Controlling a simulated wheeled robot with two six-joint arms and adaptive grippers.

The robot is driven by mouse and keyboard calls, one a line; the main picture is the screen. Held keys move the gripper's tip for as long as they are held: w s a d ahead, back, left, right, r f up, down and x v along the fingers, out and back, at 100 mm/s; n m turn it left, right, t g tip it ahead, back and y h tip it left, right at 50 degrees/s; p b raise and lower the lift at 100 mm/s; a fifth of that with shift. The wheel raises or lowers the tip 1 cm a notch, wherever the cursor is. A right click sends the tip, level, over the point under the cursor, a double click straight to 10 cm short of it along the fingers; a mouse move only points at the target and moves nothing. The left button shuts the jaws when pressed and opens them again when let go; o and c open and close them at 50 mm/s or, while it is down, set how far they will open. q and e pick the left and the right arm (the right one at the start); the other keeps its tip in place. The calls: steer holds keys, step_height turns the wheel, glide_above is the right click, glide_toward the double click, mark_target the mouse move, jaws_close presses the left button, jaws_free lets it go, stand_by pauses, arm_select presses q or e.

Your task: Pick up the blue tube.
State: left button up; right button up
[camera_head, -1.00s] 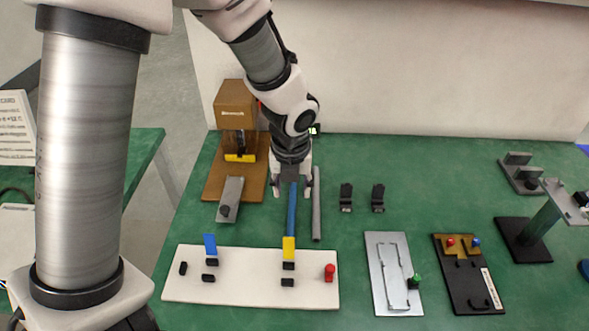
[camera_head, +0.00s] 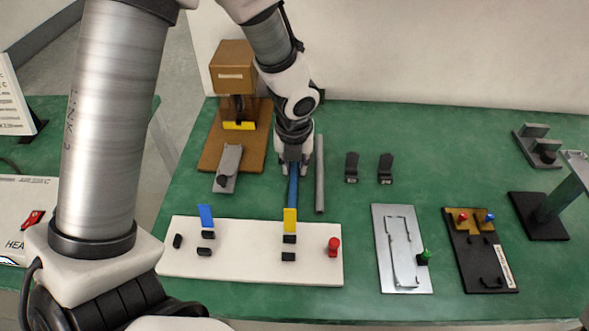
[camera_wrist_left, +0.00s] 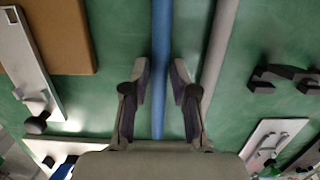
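The blue tube (camera_head: 293,185) lies on the green table, its near end close to the yellow block (camera_head: 290,220) on the white board. My left gripper (camera_head: 295,166) is over the tube's far part and hides some of it. In the left wrist view the tube (camera_wrist_left: 162,40) runs between the two open fingers of this gripper (camera_wrist_left: 162,82). A finger is on each side, close to the tube; I cannot tell whether either touches it. My right gripper is not in view.
A grey rod (camera_head: 320,185) lies parallel, just right of the blue tube. Two black clips (camera_head: 352,168) stand further right. A brown box fixture (camera_head: 233,70) and a grey bracket (camera_head: 228,168) are to the left. The white board (camera_head: 258,268) lies in front.

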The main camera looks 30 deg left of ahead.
arm_select(q)
jaws_close()
